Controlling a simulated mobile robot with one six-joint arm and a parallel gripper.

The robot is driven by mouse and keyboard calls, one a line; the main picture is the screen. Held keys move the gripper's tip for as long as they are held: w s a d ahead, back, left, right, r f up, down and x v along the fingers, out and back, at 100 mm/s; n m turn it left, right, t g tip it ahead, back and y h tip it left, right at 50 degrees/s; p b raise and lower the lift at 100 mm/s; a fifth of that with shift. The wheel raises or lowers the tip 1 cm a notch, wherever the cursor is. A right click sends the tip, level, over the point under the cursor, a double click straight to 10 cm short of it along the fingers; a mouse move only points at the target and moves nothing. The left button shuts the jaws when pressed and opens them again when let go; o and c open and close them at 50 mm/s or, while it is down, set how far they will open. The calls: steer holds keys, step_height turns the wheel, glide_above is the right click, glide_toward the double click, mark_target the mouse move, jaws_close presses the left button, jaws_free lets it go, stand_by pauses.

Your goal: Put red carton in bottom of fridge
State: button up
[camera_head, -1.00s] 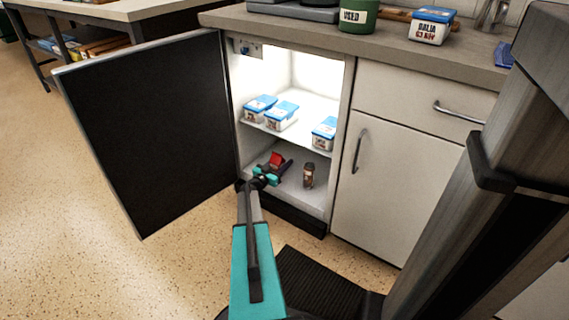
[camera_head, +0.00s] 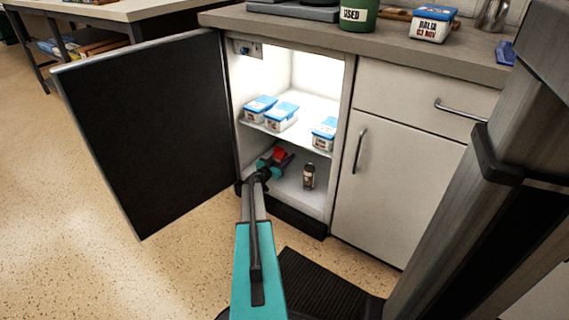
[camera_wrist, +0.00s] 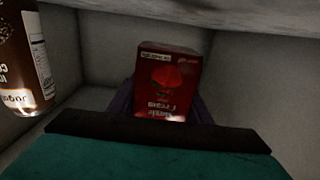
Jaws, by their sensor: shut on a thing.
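The red carton (camera_wrist: 168,85) is between my gripper's fingers in the wrist view, its printed face toward the camera. In the head view the red carton (camera_head: 279,154) shows small inside the lower compartment of the open fridge (camera_head: 317,203). My gripper (camera_head: 275,162) reaches into this compartment under the middle shelf and is shut on the carton. The fingers are mostly hidden behind the gripper body in the wrist view. I cannot tell whether the carton's base touches the fridge floor.
Blue-lidded tubs (camera_head: 282,116) sit on the shelf (camera_head: 300,138) above. The fridge door (camera_head: 150,130) stands open at left.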

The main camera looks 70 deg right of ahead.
steer(key=shift+d+f+b, duration=0.15)
steer(key=shift+f+b, duration=0.25)
steer(key=shift+f, duration=0.5)
steer(key=shift+d+f+b, duration=0.1)
steer(key=shift+f+b, duration=0.3)
steer(key=shift+f, duration=0.45)
steer(key=shift+f+b, duration=0.15)
steer(key=shift+b, duration=0.15)
steer(key=o, duration=1.3)
steer(key=shift+r+p, duration=0.2)
steer(key=shift+p, duration=0.2)
steer(key=p+v, duration=0.2)
steer(key=v, duration=1)
steer(key=shift+p, duration=0.35)
steer(key=shift+f, duration=0.1)
